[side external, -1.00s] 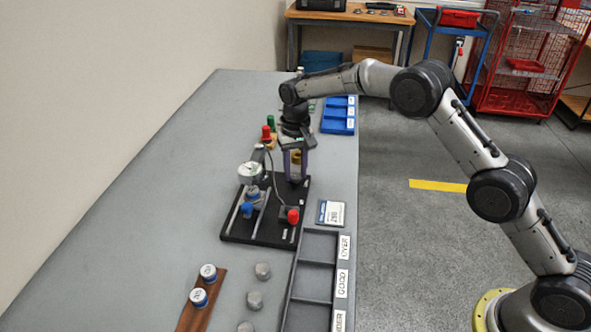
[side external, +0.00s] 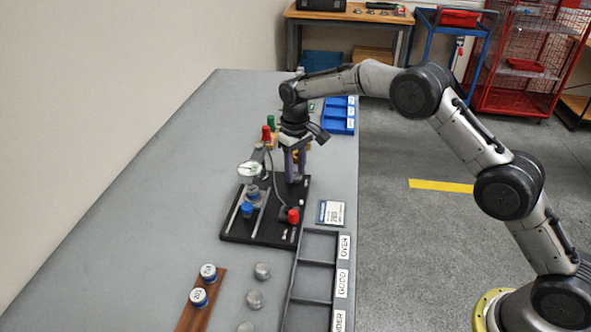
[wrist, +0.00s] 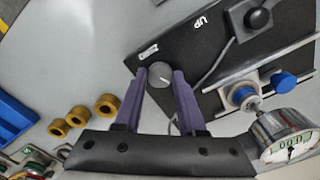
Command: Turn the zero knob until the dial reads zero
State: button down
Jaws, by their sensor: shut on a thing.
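The zero knob (wrist: 160,74) is a grey round cap with a white line, near a corner of the black base plate (wrist: 209,45). My gripper (wrist: 160,77) is shut on the knob, with a purple finger on either side. In the side view, my gripper (side external: 296,180) points straight down at the plate's far right part and hides the knob. The round dial (side external: 249,170) stands on the stand at the plate's left. It also shows in the wrist view (wrist: 287,147), but its reading is too small to tell.
A blue knob (side external: 247,210) and a red button (side external: 293,215) are on the plate, with a cable between button and dial. A card (side external: 331,212) lies right of the plate. Brass rings (wrist: 78,116) lie near my gripper. A labelled tray (side external: 318,246) is in front.

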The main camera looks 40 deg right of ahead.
aim_at(296, 175)
jog(key=shift+r+n, duration=0.1)
jog(key=shift+n, duration=0.3)
jog(key=c, duration=0.5)
grip_release()
notch_tip(296, 175, up, 14)
dwell(0.3)
